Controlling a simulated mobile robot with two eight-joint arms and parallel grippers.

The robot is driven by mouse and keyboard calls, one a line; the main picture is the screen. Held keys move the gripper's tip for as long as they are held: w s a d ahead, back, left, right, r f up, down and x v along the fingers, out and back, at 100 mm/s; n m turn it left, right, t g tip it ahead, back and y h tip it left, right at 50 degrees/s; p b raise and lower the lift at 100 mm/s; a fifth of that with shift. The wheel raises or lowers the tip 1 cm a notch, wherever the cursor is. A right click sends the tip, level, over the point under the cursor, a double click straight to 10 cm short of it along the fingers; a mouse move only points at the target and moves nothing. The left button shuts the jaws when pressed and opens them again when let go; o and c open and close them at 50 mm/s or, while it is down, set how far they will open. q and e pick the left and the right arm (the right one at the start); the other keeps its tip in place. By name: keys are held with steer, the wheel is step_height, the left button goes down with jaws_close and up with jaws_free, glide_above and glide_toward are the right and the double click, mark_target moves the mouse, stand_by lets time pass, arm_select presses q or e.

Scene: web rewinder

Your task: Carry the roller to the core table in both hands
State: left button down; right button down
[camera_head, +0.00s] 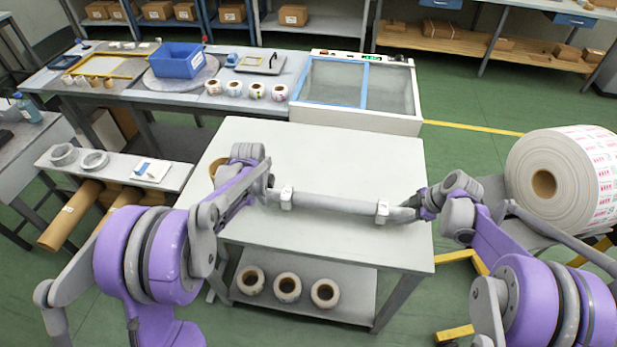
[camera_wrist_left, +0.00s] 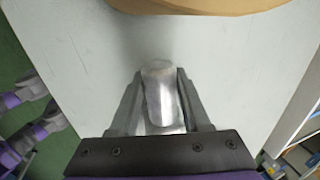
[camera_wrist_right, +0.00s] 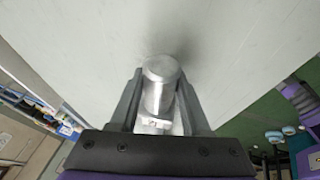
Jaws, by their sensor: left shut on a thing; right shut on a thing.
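The grey roller (camera_head: 335,204) lies level across the front part of the white core table (camera_head: 330,150), with two white blocks on it near its ends. I cannot tell whether it touches the top. My left gripper (camera_head: 270,193) is shut on its left end; the roller's metal end (camera_wrist_left: 159,90) shows between the fingers (camera_wrist_left: 160,105) in the left wrist view. My right gripper (camera_head: 413,203) is shut on its right end; that end (camera_wrist_right: 160,85) shows between the fingers (camera_wrist_right: 160,100) in the right wrist view.
A brown ring (camera_head: 217,170) stands at the table's left edge, beside my left arm. Several label rolls (camera_head: 288,287) sit on the shelf below. A large printed roll (camera_head: 560,180) is at the right. A bench with a blue bin (camera_head: 178,60) stands behind. The table's back half is clear.

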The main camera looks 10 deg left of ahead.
arm_select(q)
steer(key=shift+f, duration=0.65)
arm_select(e)
steer(key=shift+f, duration=0.65)
arm_select(q)
steer(key=shift+c, duration=1.8)
jaws_free()
arm_select(e)
steer(key=shift+c, duration=1.8)
jaws_free()
steer(key=shift+f, duration=0.1)
steer(key=shift+s, duration=0.1)
